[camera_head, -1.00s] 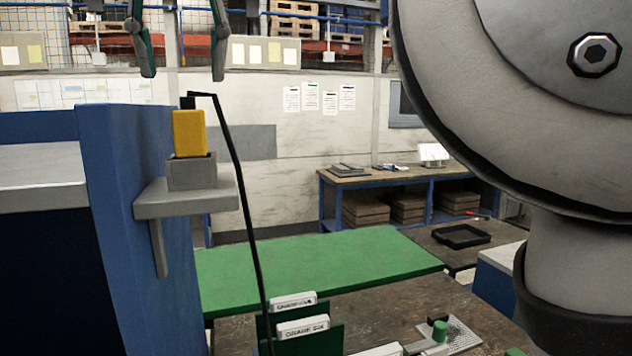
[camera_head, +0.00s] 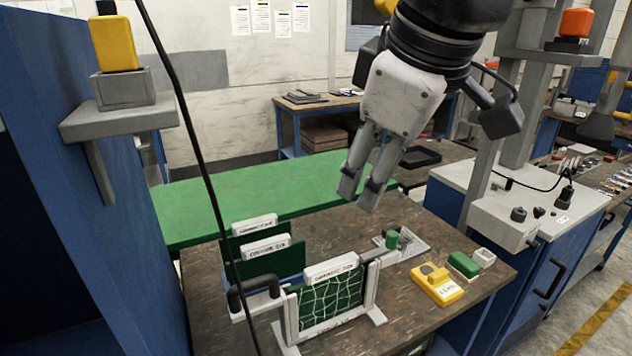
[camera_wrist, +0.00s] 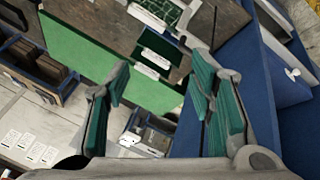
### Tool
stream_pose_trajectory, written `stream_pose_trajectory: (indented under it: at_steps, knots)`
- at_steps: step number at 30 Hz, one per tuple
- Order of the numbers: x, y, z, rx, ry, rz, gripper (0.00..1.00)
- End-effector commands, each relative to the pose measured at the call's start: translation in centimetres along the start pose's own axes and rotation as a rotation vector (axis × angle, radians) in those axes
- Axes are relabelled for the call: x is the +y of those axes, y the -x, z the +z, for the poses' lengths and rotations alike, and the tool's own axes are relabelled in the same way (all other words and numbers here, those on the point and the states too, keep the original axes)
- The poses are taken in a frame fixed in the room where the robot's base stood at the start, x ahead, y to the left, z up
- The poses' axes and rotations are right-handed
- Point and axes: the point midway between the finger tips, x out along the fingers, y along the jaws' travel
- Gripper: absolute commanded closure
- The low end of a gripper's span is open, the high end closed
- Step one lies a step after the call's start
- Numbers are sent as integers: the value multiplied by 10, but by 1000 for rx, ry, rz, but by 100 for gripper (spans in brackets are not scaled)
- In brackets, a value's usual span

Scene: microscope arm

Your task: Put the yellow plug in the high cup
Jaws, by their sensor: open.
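The yellow plug (camera_head: 114,44) stands upright in the grey high cup (camera_head: 123,88), on a bracket shelf (camera_head: 118,121) fixed to the blue panel at the left. The plug's lower end is hidden inside the cup. A black cable (camera_head: 190,130) runs from behind the plug down past the bench. My gripper (camera_head: 360,196) is open and empty, fingers pointing down above the workbench, well to the right of the plug and apart from it. Its green-padded fingers are spread in the wrist view (camera_wrist: 160,115), with nothing between them.
A green table (camera_head: 240,190) lies behind. A grey-topped blue cabinet (camera_head: 540,200) stands at the right.

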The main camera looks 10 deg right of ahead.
Motion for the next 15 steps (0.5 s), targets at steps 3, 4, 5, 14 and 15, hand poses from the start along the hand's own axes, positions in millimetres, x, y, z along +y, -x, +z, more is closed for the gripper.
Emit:
stream_pose_trajectory:
  at_steps: [3,4,5,14,15]
  knots:
    - [-15,-29,51,4,-343,11,50]
    - [-19,-36,60,7,-415,13,50]
    - [-23,-42,69,8,-482,15,50]
    - [-39,-66,103,18,-764,20,50]
    - [-39,-67,103,18,-765,20,50]
